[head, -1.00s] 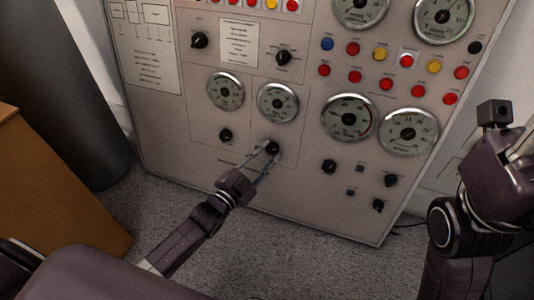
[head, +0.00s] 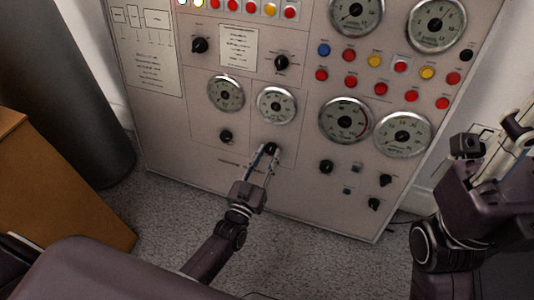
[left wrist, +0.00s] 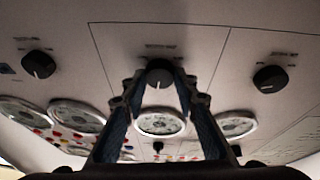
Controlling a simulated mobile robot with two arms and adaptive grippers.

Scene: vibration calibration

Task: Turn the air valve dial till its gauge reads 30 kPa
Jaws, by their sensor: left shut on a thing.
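A small black dial (head: 271,147) sits low on the grey panel, under a round white gauge (head: 276,105). My left gripper (head: 267,152) is shut on this dial, with one finger on each side. The left wrist view shows the dial (left wrist: 159,76) between the fingertips, with a pale mark on its face. The gauge (left wrist: 160,123) also shows there, upside down between the fingers. The dial's label and the gauge's reading are too small to read. My right gripper (head: 513,137) is at the right edge, away from the panel's controls, partly cut off.
Another black dial (head: 226,136) is left of the held one, under its own gauge (head: 226,92). More dials (head: 326,167) and two larger gauges (head: 346,120) are to the right. A brown cabinet (head: 60,190) stands at left. Grey floor is open below the panel.

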